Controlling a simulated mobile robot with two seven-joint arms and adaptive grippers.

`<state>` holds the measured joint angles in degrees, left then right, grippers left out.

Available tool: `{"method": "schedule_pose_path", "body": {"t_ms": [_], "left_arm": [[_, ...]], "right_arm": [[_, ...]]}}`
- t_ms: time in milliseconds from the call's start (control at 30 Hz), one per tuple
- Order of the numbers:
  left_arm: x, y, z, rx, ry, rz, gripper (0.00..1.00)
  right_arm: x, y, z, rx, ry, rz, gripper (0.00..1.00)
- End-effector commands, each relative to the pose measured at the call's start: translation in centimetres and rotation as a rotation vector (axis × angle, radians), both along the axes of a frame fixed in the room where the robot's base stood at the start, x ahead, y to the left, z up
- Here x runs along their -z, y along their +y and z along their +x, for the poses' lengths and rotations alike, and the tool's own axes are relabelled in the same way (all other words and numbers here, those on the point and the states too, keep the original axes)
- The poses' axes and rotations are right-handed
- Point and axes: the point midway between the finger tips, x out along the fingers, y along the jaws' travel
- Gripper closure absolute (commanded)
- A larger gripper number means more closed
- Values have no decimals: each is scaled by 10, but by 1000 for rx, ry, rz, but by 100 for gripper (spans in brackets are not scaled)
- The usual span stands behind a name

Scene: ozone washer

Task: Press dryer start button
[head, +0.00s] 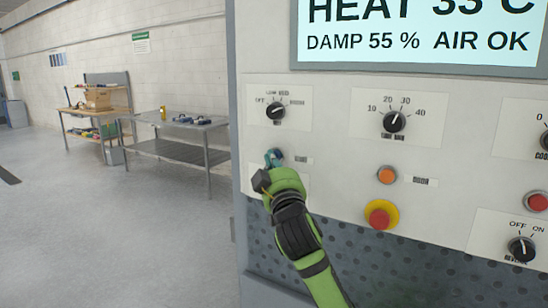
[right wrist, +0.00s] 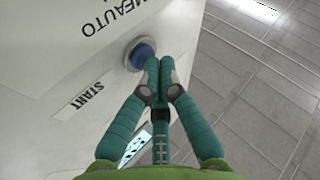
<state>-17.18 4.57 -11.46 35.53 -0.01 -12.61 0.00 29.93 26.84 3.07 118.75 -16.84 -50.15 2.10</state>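The dryer's control panel (head: 330,140) fills the right of the head view. The blue start button (right wrist: 141,54) shows in the right wrist view, with a START label (right wrist: 86,97) beside it. My right gripper (right wrist: 159,64) has its teal fingers together and empty, with the tips at the button's right edge; I cannot tell whether they touch it. In the head view my right gripper (head: 274,157) is at the panel, left of a small label, and mostly hides the button. My left gripper is not in view.
Nearby on the panel are a knob (head: 276,111) above, a timer dial (head: 394,121), an orange button (head: 387,175) and a red emergency button (head: 381,214) on yellow. A metal table (head: 180,150) and a wooden workbench (head: 95,125) stand at left. The floor there is clear.

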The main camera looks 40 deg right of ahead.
Motion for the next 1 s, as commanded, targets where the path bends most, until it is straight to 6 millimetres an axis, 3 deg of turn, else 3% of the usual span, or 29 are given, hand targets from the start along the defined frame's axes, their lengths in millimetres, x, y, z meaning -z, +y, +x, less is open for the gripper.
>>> {"method": "schedule_pose_path", "body": {"t_ms": [267, 633, 1000], "left_arm": [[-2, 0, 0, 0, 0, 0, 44], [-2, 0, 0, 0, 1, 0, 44], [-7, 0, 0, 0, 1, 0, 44]], "right_arm": [[0, 13, -6, 0, 1, 0, 100], [1, 16, -7, -1, 1, 1, 100], [1, 49, -20, -2, 0, 2, 100]]}}
